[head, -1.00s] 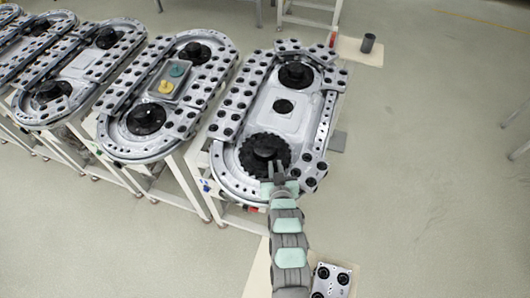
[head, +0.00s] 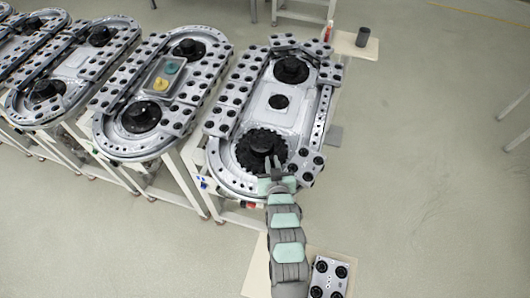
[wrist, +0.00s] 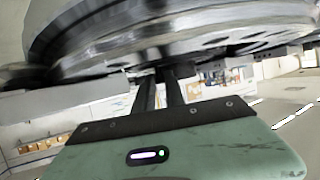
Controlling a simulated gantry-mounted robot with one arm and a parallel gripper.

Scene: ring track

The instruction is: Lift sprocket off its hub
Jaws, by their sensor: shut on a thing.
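The black toothed sprocket (head: 247,152) lies flat around the dark near hub (head: 262,141) at the front end of the nearest ring track (head: 219,181). My gripper (head: 274,162) reaches in from the front and its fingers are at the sprocket's front right part. In the wrist view the two dark fingers (wrist: 159,90) are close together, and their tips are hidden under a large round metal underside (wrist: 170,45). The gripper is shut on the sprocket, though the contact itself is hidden. I cannot tell whether the sprocket is clear of the hub.
The far hub (head: 290,69) is on the same track. A second track to the left carries a tray (head: 152,83) with a teal and a yellow piece. A plate with black rings (head: 328,278) lies at the front. Floor on the right is clear.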

